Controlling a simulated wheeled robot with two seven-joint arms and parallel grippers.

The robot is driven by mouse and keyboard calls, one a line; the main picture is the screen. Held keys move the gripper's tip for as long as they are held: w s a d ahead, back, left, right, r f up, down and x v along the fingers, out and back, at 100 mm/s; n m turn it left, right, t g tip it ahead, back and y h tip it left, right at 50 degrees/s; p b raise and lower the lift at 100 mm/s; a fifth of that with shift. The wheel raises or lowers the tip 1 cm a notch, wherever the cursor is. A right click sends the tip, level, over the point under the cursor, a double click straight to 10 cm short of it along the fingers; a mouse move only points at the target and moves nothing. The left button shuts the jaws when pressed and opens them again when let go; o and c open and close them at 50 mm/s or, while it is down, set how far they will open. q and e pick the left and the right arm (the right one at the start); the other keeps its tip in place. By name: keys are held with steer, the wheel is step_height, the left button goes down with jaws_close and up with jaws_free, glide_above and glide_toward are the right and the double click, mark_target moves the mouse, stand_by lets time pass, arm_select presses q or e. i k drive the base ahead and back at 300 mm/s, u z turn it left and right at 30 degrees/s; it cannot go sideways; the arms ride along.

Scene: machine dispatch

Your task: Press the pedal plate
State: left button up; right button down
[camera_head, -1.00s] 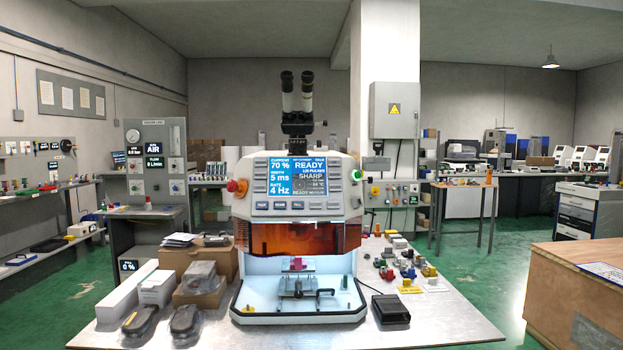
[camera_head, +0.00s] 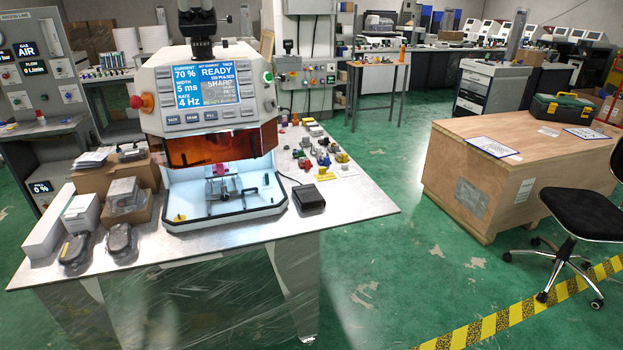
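A small black unit with a sloped top (camera_head: 309,197), which looks like the pedal, sits on the metal table (camera_head: 350,218) just right of the white machine. A dark cable runs from it toward the back. Its plate is too small to make out clearly. The white machine (camera_head: 205,105) has a lit screen reading READY, an orange shield and a lit work chamber. Neither of my grippers is in the head view.
Boxes and wrapped dark devices (camera_head: 119,242) crowd the table's left side. Small coloured parts (camera_head: 320,150) lie behind the black unit. A large wooden crate (camera_head: 500,185) stands at right, a black chair (camera_head: 585,213) beside it. Green floor (camera_head: 385,265) is open between table and crate.

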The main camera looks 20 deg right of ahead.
mark_target(309, 196)
steer(key=k, duration=0.6)
steer(key=z, duration=0.55)
steer(key=i, duration=1.15)
steer(key=u, duration=0.45)
steer(key=i, duration=0.7)
steer(key=u, duration=0.55)
